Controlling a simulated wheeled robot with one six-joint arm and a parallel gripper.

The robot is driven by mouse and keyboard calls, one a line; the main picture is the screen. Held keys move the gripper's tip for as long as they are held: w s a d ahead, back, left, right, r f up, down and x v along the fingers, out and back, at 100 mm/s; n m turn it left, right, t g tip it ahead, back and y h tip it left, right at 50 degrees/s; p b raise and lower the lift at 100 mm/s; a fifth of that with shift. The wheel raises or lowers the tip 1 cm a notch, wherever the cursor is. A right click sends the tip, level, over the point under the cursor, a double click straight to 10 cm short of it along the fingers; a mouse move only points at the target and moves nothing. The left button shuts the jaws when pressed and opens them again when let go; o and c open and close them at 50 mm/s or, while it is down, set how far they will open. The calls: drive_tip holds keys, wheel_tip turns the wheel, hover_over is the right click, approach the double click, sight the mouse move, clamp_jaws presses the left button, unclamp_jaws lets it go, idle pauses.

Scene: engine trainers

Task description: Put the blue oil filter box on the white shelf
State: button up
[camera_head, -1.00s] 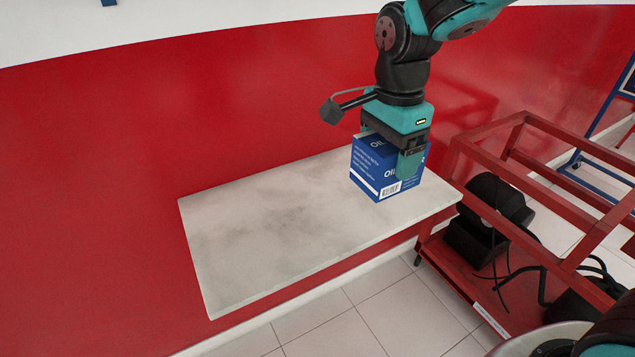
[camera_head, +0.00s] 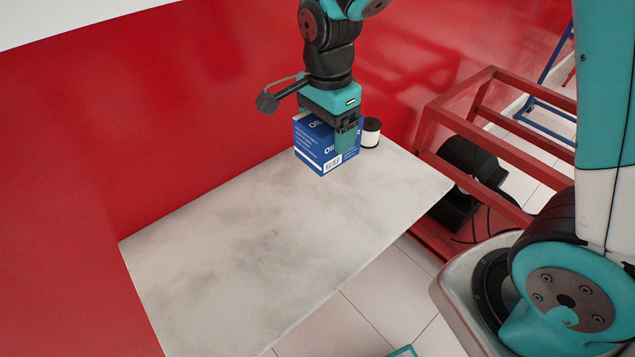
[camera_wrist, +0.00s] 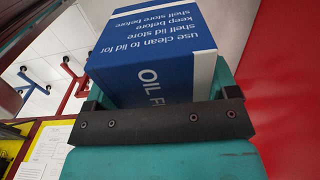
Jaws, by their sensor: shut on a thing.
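The blue oil filter box (camera_head: 312,150) has white lettering and a barcode label. It is upright at the back part of the white shelf (camera_head: 240,235), by the red wall. My gripper (camera_head: 335,132) points down from above and is shut on the box, one teal finger showing on its right face. I cannot tell whether the box's underside touches the shelf or is slightly above it. In the wrist view the box (camera_wrist: 150,50) fills the space between the teal fingers, and its lettering appears upside down.
A small white cylinder with black ends (camera_head: 371,133) stands on the shelf just right of the box. A red metal frame (camera_head: 480,125) with black machine parts stands beyond the shelf's right end. The shelf's left and front areas are clear. The red wall (camera_head: 200,100) borders the back.

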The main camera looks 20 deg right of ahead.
wheel_tip(320, 180, down, 14)
drive_tip(key=shift+p, duration=0.6)
drive_tip(key=shift+f, duration=0.15)
drive_tip(key=o, duration=1)
wheel_tip(320, 180, up, 12)
drive_tip(key=shift+f+b, duration=0.1)
drive_tip(key=shift+b, duration=0.8)
drive_tip(key=shift+s+a+r, duration=0.1)
drive_tip(key=shift+r, duration=0.25)
drive_tip(key=s+a+r+n+y, duration=0.1)
drive_tip(key=s+r+n, duration=0.3)
drive_tip(key=s+n, duration=0.2)
drive_tip(key=s+a+r+n+y, duration=0.1)
drive_tip(key=s+a+r+n, duration=0.1)
drive_tip(key=s+n, duration=0.4)
drive_tip(key=s+a+r+n+y, duration=0.1)
drive_tip(key=s+r+n+y, duration=0.1)
drive_tip(key=s+r+n, duration=0.3)
drive_tip(key=shift+s+a+r+n, duration=0.2)
drive_tip(key=shift+s+n, duration=0.2)
drive_tip(key=shift+n, duration=0.75)
drive_tip(key=shift+s+a+r+n, duration=0.15)
drive_tip(key=shift+s+n, duration=0.2)
drive_tip(key=shift+n, duration=0.8)
drive_tip(key=shift+d, duration=0.1)
